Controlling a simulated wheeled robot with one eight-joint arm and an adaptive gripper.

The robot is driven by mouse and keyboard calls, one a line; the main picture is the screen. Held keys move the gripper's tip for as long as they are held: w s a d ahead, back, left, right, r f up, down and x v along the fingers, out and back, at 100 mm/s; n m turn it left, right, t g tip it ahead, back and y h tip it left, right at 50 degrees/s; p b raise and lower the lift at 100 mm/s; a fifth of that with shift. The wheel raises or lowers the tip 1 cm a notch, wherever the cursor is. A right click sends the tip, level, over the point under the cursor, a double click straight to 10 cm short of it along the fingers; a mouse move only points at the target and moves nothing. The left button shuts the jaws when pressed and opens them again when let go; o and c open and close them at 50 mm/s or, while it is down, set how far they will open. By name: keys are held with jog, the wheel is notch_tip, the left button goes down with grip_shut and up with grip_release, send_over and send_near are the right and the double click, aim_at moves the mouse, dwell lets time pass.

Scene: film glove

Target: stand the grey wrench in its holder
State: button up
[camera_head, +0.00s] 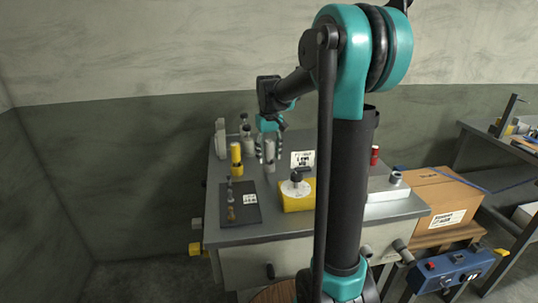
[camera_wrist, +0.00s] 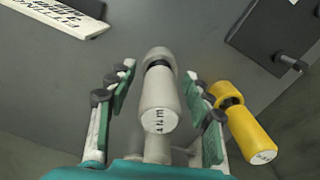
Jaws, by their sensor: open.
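A grey cylindrical tool (camera_head: 269,158), which I take for the grey wrench, stands upright on the workbench (camera_head: 275,232). In the wrist view the grey wrench (camera_wrist: 160,105) shows a lettered end face and a dark neck. My gripper (camera_head: 271,152) is open, pointing down, with its fingers on either side of the wrench. In the wrist view my gripper (camera_wrist: 166,80) shows gaps between both fingers and the wrench. A yellow tool (camera_head: 236,157) of similar shape stands to the left; it is close outside one finger in the wrist view (camera_wrist: 242,125). I cannot tell which object is the holder.
A dark plate (camera_head: 247,212) with several small upright pieces lies at the front left. A yellow block (camera_head: 296,203) with a white dial and black knob is right of it. Behind stand a white sign (camera_head: 302,160) and a red cylinder (camera_head: 375,155). My arm hides part of the bench.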

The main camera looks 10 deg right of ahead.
notch_tip(320, 180, up, 12)
dwell(0.6)
